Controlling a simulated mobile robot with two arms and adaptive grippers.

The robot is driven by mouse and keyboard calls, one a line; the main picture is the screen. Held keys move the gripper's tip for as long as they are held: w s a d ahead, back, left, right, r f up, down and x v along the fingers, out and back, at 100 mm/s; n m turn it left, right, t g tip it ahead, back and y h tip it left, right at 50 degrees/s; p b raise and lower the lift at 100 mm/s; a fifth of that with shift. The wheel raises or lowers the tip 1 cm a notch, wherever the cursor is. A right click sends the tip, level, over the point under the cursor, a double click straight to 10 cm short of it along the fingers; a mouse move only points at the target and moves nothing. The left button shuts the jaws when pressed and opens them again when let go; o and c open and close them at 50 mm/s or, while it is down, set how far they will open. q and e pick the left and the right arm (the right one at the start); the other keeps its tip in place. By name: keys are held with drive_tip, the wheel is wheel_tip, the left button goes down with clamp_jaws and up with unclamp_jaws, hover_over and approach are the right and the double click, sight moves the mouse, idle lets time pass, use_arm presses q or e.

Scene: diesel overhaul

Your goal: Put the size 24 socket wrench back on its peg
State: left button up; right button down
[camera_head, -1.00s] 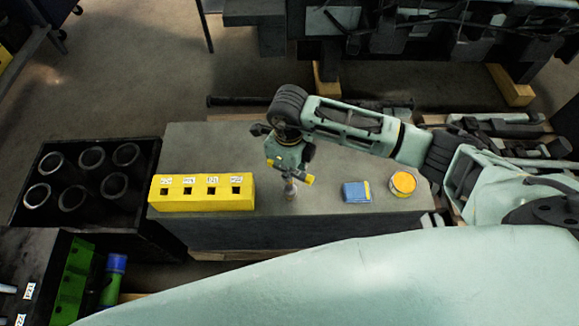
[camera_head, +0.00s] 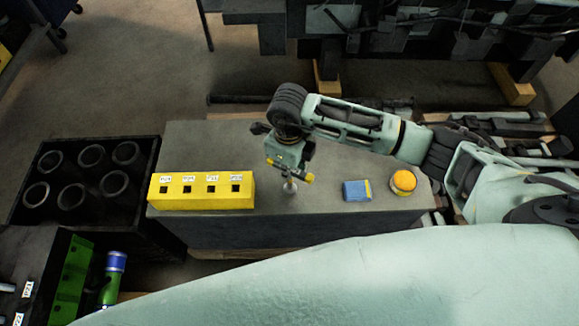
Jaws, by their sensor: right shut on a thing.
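My right gripper (camera_head: 290,174) is above the grey bench top, just right of the yellow block. It is shut on a small upright metal piece (camera_head: 290,187), which I take to be the socket wrench; its size mark cannot be read. The yellow block (camera_head: 203,200) has a row of several square holes with small white labels too blurred to read surely. No wrench stands in these holes. At the lower left, a dark box holds pale pegs (camera_head: 8,288) with white labels, cut off by the picture edge. My left gripper is not in view.
On the bench (camera_head: 330,222), right of my gripper, lie a blue sponge-like block (camera_head: 356,191) and a round orange-topped thing (camera_head: 403,182). A black crate (camera_head: 20,217) with several dark cylinders stands left. A green and blue bottle-like thing (camera_head: 112,275) is at lower left.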

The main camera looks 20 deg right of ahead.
drive_tip(key=shift+f+b, duration=0.8)
drive_tip(key=shift+f, duration=0.2)
drive_tip(key=c, duration=1.6)
unclamp_jaws()
drive_tip(key=shift+c, duration=0.2)
drive_tip(key=o, duration=0.6)
drive_tip(key=shift+c, duration=0.2)
drive_tip(key=shift+r, duration=0.1)
wheel_tip(320, 180, up, 9)
drive_tip(key=p, duration=0.6)
